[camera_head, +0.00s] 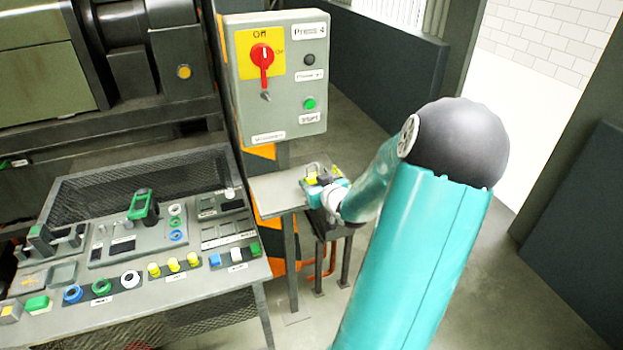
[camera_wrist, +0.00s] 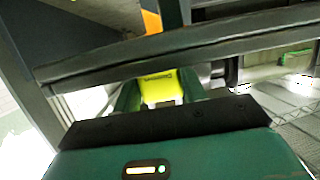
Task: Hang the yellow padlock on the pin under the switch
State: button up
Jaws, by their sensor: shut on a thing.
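The yellow padlock (camera_head: 311,178) shows in the head view beside a small grey side table, with its grey shackle up. It also shows in the wrist view (camera_wrist: 161,88), between the green fingers. My gripper (camera_head: 322,180) is shut on the padlock. The wrist view shows my gripper (camera_wrist: 160,92) close to a grey table edge. The switch (camera_head: 262,60) is a red rotary handle on a yellow plate, turned to Off, on a grey control box. The pin (camera_head: 266,96) is a small grey piece just under the handle. The padlock is below the box and apart from the pin.
The grey side table (camera_head: 272,192) stands under the control box (camera_head: 290,115). A sloped control panel (camera_head: 208,262) with several coloured buttons and a green handle is at the left. A dark low wall (camera_head: 385,62) stands behind. Open floor lies at the right.

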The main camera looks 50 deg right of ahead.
jog(key=shift+s+a+r, duration=0.2)
jog(key=shift+s+r, duration=0.15)
jog(key=shift+r, duration=0.3)
jog(key=shift+s+a+r, duration=0.2)
jog(key=shift+s+r, duration=0.15)
jog(key=shift+r, duration=0.35)
jog(key=shift+s+a+r, duration=0.2)
jog(key=shift+s+r, duration=0.15)
jog(key=shift+r, duration=0.3)
